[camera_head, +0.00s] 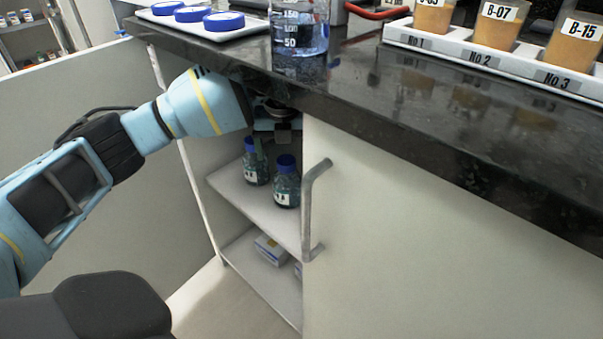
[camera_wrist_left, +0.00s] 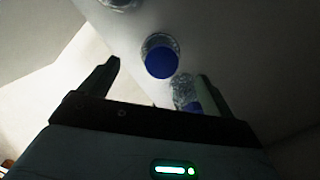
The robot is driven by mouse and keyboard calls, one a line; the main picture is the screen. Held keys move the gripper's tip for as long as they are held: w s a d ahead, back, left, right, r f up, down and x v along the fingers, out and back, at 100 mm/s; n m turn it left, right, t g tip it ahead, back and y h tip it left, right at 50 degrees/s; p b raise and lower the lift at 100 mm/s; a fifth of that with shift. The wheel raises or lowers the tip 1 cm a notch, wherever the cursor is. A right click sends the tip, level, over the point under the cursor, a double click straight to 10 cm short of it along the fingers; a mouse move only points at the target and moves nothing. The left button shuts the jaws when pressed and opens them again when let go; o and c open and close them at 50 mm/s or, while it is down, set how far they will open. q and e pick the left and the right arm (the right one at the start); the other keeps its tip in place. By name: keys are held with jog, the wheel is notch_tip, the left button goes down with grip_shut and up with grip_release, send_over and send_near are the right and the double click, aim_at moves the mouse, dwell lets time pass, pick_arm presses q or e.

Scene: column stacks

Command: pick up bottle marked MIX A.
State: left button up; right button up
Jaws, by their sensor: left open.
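Two clear bottles with blue caps stand upright on the upper shelf of the open cabinet: a left bottle (camera_head: 256,172) and a right bottle (camera_head: 287,186). Each has a small white label that I cannot read, so I cannot tell which is MIX A. My left gripper (camera_head: 272,142) reaches in under the countertop, just above and beside the bottles, open and empty. In the left wrist view, one blue-capped bottle (camera_wrist_left: 160,58) shows between the open fingers, and another (camera_wrist_left: 187,97) is beside the right finger, partly hidden by it. My right gripper is out of view.
The black countertop edge (camera_head: 400,140) overhangs the arm closely. A vertical handle (camera_head: 310,205) stands at the cabinet opening's right side. The shelf (camera_head: 233,187) has bare room at its front left. Boxes (camera_head: 271,250) lie on the lower shelf. A beaker (camera_head: 299,28) stands above.

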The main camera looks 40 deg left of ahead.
aim_at(287, 170)
pick_arm(q)
jog(key=shift+w, duration=0.2)
jog(key=shift+s, duration=0.1)
jog(key=shift+f, duration=0.25)
jog(key=f+b, duration=0.1)
jog(key=f, duration=0.1)
jog(key=f+b, duration=0.1)
jog(key=f, duration=0.1)
jog(key=w+f+b, duration=0.1)
jog(key=f, duration=0.2)
jog(key=shift+a, duration=0.4)
jog(key=shift+r, duration=0.1)
jog(key=shift+c, duration=0.2)
jog(key=shift+r, duration=0.1)
jog(key=c, duration=1.3)
jog(key=shift+c, duration=0.2)
